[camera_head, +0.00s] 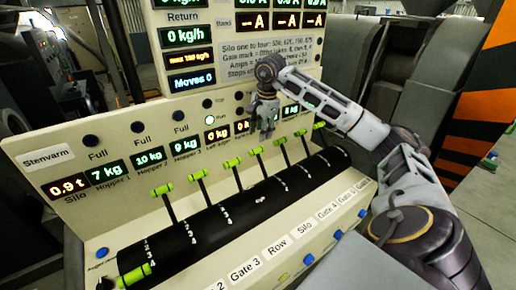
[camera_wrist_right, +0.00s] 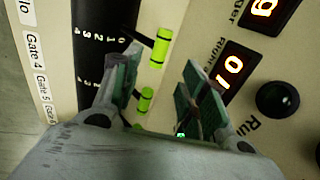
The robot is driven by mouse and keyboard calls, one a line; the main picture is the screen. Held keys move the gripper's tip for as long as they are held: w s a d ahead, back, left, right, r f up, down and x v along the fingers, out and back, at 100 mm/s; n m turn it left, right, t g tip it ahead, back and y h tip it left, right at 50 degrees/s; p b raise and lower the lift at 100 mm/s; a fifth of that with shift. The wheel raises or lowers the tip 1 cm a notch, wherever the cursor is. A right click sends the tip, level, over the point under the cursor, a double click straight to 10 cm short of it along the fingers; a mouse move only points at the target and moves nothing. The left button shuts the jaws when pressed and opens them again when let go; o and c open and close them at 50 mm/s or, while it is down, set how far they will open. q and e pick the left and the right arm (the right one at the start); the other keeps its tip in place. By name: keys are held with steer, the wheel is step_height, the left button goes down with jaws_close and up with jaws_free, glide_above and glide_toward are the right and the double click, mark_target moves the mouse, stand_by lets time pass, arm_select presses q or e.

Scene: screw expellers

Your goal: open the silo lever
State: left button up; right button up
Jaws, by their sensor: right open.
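A row of levers with bright green handles rises from the black drum of the sloped console. The Silo label (camera_head: 304,227) is on its front strip; by label order the silo lever (camera_head: 257,151) seems to be the one just below my right gripper, but I cannot trace this for certain. That lever leans back toward the panel, like its neighbours. My right gripper (camera_head: 264,126) is open, pointing down over the row. In the wrist view its fingers (camera_wrist_right: 160,88) are apart, with a green handle (camera_wrist_right: 146,99) showing between them and another handle (camera_wrist_right: 160,47) beyond. Nothing is held.
The leftmost lever (camera_head: 134,275) is swung forward, away from the others. A lit display panel (camera_head: 245,55) stands behind the row, close to my right gripper. Neighbouring levers (camera_head: 280,141) stand closely spaced. Open floor (camera_head: 480,190) shows at the right.

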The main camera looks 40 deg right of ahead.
mark_target(258, 149)
steer(key=shift+w+d+f+p, duration=0.1)
steer(key=shift+w+f, duration=0.2)
steer(key=shift+f, duration=1.2)
steer(key=shift+w+a+f+p, duration=0.15)
steer(key=shift+w+f, duration=0.1)
steer(key=shift+f, duration=1.2)
steer(key=shift+w+d+f+p, duration=0.15)
steer(key=shift+w+f, duration=0.15)
steer(key=shift+f, duration=1.2)
steer(key=shift+r, duration=0.1)
jaws_close()
